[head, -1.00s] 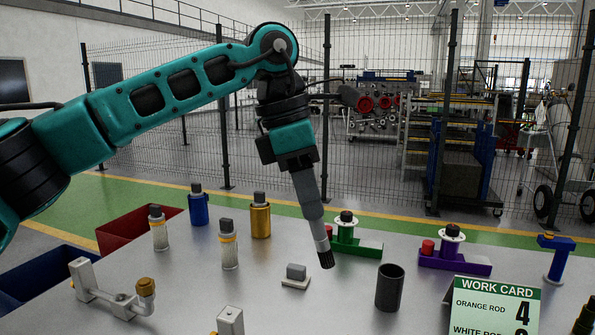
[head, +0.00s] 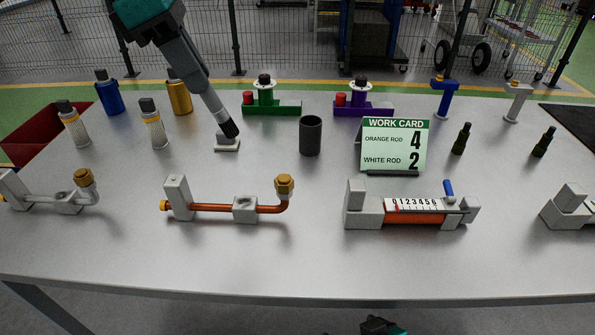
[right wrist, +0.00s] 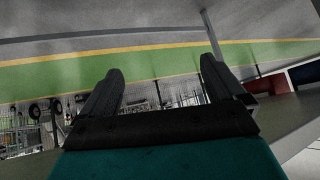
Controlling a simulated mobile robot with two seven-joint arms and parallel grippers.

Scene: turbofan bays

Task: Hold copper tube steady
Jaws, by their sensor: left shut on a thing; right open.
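The copper tube (head: 240,208) sits in a grey holder near the table's front, left of centre. It runs right from a grey block (head: 178,197) through a low bracket (head: 245,208), then bends up to a brass nut (head: 284,186). My left gripper (head: 178,48) is shut on a grey, brush-like tool (head: 203,88). The tool's black tip is at a small white base (head: 227,146), behind and apart from the tube; contact is unclear. My right gripper, in the right wrist view (right wrist: 160,88), is open and empty. A bit of my right arm shows below the table's front edge.
A similar holder with a pale tube (head: 60,198) stands left. A rod gauge (head: 415,217) stands right. A dark cup (head: 311,136) and a work card (head: 394,144) stand behind. The table's front strip is clear.

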